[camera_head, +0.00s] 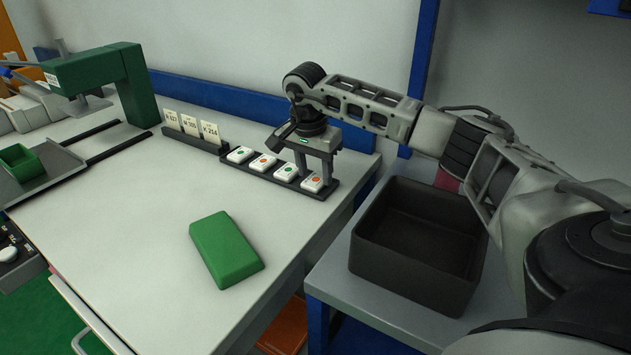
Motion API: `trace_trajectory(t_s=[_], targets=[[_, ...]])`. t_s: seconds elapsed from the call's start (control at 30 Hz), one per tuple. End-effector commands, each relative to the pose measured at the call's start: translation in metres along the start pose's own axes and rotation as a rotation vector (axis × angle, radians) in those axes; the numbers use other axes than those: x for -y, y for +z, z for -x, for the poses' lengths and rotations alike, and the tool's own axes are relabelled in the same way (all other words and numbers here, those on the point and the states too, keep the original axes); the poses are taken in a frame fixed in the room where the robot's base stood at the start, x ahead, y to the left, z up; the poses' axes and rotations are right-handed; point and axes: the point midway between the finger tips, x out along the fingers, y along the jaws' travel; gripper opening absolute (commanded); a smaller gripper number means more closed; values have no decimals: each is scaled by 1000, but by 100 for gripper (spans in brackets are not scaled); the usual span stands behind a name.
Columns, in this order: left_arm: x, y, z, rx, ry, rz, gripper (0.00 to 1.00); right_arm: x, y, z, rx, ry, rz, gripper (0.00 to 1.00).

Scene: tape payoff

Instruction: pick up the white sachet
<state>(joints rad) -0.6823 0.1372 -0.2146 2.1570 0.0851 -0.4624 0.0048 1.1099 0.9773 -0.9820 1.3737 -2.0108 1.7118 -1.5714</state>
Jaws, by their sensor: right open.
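Several small white sachets (286,173) with green or orange dots lie in a row in a narrow black tray (333,187) at the back right of the table; I cannot tell which one the task means. My right gripper (314,171) points down over the right end of this row. Its two fingers are apart, near the right-hand sachet with an orange dot (313,182). I cannot tell whether they touch it. My left gripper is not in view.
A green block (225,249) lies mid-table. Label cards (190,126) stand left of the tray. A green machine (105,75) and a small green bin (24,162) are at the left. An empty black bin (418,268) stands on the lower right surface. The table's front is clear.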

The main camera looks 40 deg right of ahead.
Motion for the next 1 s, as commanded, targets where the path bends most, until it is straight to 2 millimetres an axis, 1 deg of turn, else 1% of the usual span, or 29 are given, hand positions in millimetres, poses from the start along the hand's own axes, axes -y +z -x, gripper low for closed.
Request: trace_trajectory(t_s=[0.03,0.1,0.33,0.37,0.4,0.43,0.47,0.8,0.87,1.0], targets=[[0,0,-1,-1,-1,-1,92,0,0,-6,1,2,1,45],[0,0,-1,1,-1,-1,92,0,0,-11,1,0,1,45],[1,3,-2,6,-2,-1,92,0,0,-12,0,-1,1,45],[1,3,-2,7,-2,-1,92,0,0,-12,0,-1,2,43],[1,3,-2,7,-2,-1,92,0,1,-12,0,-1,2,32],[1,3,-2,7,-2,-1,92,0,1,-12,0,-1,1,23],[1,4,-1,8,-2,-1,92,0,1,-12,0,-1,1,17],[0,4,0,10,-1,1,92,1,0,-10,0,-2,1,17],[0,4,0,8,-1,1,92,1,0,-7,0,-3,1,17],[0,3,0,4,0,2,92,1,-2,6,-1,-5,1,17]])
